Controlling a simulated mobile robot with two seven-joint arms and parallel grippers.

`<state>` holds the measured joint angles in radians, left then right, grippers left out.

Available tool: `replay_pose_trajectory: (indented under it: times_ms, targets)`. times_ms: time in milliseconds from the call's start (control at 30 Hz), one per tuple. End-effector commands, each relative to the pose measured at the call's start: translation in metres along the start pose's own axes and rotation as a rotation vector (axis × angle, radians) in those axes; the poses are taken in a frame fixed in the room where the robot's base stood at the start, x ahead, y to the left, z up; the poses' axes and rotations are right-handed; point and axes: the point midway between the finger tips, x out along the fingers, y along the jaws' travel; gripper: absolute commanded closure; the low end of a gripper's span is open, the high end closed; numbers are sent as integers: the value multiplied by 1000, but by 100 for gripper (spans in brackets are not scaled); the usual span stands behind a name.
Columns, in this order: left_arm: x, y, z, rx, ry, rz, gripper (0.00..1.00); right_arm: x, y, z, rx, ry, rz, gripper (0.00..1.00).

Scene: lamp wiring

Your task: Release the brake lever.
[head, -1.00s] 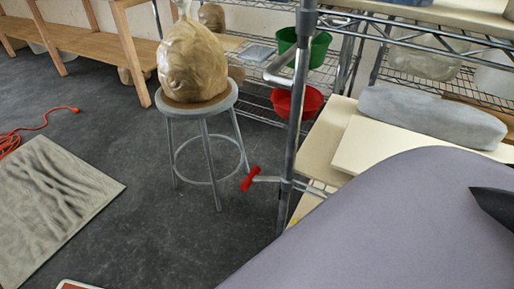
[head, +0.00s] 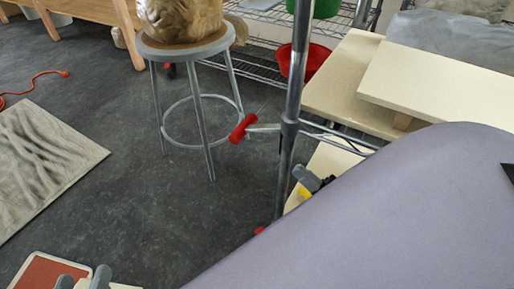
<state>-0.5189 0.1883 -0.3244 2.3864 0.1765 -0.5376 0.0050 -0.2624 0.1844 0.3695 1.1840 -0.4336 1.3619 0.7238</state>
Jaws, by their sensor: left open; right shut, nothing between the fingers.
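The brake lever is a thin metal arm with a red handle (head: 242,128). It sticks out to the left from the upright metal post (head: 287,130) of the wire rack. My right gripper (head: 303,174) is small in view, to the right of the post and below the lever, apart from the red handle. Its grey tips look closed and empty, and the rest is hidden behind the purple-grey surface. My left gripper (head: 83,280) shows two grey fingertips spread apart at the bottom left edge. It is far from the lever and holds nothing I can see.
A stool (head: 187,48) with a bagged lump (head: 180,18) stands just behind the lever. Pale boards (head: 440,88) lie on the rack at right. A large purple-grey surface (head: 370,220) blocks the lower right. A grey-streaked slab (head: 40,160) lies at left. Dark floor is clear between.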

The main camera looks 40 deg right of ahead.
Motion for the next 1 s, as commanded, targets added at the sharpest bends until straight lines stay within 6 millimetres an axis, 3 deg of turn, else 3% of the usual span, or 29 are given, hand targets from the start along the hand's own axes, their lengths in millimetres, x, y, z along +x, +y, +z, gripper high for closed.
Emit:
replay_pose_trajectory:
  times_ms: [367, 533, 1000]
  targets:
    - [0, 2, 4, 16, -11, 3, 38, 1, -1, 3, 11, -3, -5, 100]
    - [0, 2, 4, 16, -10, 3, 38, 10, -1, 3, 10, -1, -5, 100]
    - [0, -2, 6, 41, 3, -8, 38, 102, -2, 3, 9, 2, -4, 100]
